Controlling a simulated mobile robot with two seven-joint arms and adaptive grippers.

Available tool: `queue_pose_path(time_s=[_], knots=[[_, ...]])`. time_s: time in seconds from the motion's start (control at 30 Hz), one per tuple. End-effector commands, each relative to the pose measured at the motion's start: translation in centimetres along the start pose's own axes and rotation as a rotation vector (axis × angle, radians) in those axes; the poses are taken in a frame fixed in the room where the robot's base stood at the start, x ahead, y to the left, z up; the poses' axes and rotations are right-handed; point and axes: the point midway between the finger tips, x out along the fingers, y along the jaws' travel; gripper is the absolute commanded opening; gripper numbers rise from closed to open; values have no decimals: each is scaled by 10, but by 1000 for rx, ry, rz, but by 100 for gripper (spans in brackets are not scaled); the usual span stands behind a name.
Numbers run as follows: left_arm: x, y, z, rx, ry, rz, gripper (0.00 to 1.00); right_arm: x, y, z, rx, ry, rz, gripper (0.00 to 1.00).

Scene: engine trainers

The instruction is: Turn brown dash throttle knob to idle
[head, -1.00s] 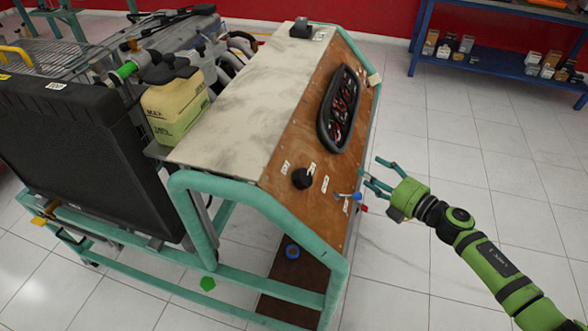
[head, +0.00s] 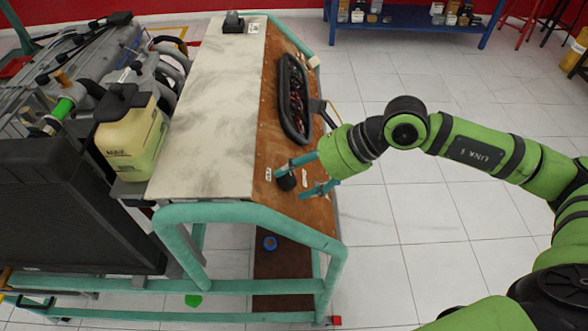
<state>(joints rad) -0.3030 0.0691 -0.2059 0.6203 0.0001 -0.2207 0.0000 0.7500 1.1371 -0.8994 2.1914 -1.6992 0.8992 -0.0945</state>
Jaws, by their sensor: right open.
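The brown dash (head: 262,150) is a sloped wooden panel on the right side of the engine trainer. A dark round throttle knob (head: 286,184) sits on its lower part, partly hidden by a finger. My right gripper (head: 291,182) is open, with its teal fingers spread at the dash. The knob shows between the two fingertips, near the upper one; I cannot tell whether they touch. Which way the knob is turned cannot be made out. My left gripper is out of view.
An oval gauge cluster (head: 294,98) stands out above the knob. The trainer's teal tube frame (head: 240,212) runs below the dash. A blue shelf (head: 400,32) stands at the back.

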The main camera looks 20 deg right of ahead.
Motion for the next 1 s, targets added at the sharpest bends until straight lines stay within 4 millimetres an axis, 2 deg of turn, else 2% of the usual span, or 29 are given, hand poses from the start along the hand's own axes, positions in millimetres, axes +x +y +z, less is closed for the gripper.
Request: queue_pose_path(time_s=[0.13, 0.4, 0.43, 0.5, 0.57, 0.83, 1.0], knots=[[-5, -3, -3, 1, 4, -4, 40, 11, 1, 0, 2, 0, 2, 64], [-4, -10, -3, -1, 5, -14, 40, 13, 0, 0, 2, 0, 1, 64], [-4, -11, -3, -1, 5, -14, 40, 13, 0, 0, 2, 0, 1, 56], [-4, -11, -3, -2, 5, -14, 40, 13, 0, 0, 2, 0, 1, 28], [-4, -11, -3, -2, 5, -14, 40, 13, 0, 0, 2, 0, 1, 7], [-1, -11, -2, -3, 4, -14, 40, 14, 0, -1, -5, -1, 1, 7], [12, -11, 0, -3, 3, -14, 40, 16, 0, -4, -50, -7, -1, 7]])
